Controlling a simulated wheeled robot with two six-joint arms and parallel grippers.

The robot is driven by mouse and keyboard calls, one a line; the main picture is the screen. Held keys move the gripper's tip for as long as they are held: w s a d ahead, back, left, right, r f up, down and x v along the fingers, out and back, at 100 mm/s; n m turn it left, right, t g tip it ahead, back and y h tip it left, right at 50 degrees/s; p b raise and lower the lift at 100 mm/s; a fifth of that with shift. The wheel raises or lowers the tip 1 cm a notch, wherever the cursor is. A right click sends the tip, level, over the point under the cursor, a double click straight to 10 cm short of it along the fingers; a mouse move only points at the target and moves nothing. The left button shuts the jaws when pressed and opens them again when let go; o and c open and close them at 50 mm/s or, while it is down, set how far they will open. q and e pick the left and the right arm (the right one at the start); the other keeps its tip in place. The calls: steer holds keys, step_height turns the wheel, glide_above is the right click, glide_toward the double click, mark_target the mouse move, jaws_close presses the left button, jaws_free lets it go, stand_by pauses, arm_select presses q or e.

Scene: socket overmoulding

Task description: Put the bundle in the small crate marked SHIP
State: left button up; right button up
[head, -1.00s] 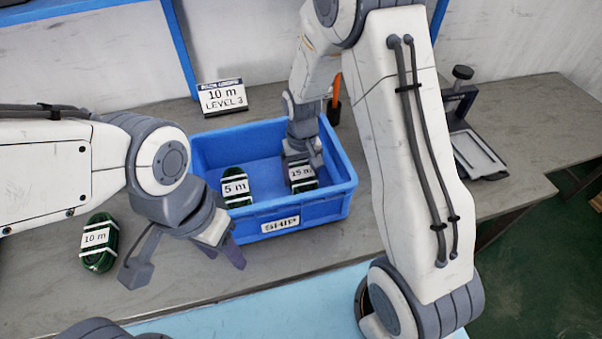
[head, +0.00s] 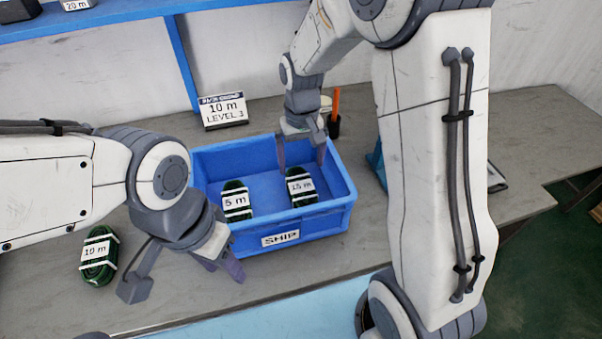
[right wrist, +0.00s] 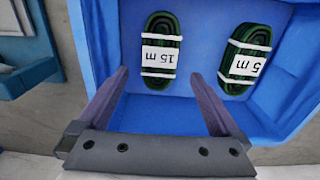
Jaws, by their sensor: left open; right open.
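The blue crate marked SHIP (head: 280,240) stands on the bench. In it lie a green bundle labelled 5 m (head: 236,201) on the left and a green bundle labelled 15 m (head: 300,187) on the right; the right wrist view also shows the 15 m bundle (right wrist: 161,52) and the 5 m bundle (right wrist: 245,58). A green bundle labelled 10 m (head: 98,256) lies on the bench left of the crate. My right gripper (head: 301,160) is open and empty above the crate, behind the 15 m bundle. My left gripper (head: 218,272) is open and empty in front of the crate's left corner.
A blue shelf (head: 130,15) is at the back, with a 20 m label. Bare bench lies around the 10 m bundle.

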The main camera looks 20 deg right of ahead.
steer(key=s+a+r+n, duration=0.3)
steer(key=s+a+r, duration=0.35)
steer(key=s, duration=0.25)
steer(key=s+a+n+y, duration=0.1)
steer(key=s+a+n, duration=0.2)
steer(key=s, duration=1.1)
steer(key=shift+s+r+n, duration=0.15)
steer(key=shift+s+n, duration=0.25)
steer(key=shift+n, duration=0.3)
steer(key=shift+a, duration=0.1)
step_height(320, 180, up, 3)
steer(key=p, duration=0.3)
steer(key=shift+r, duration=0.15)
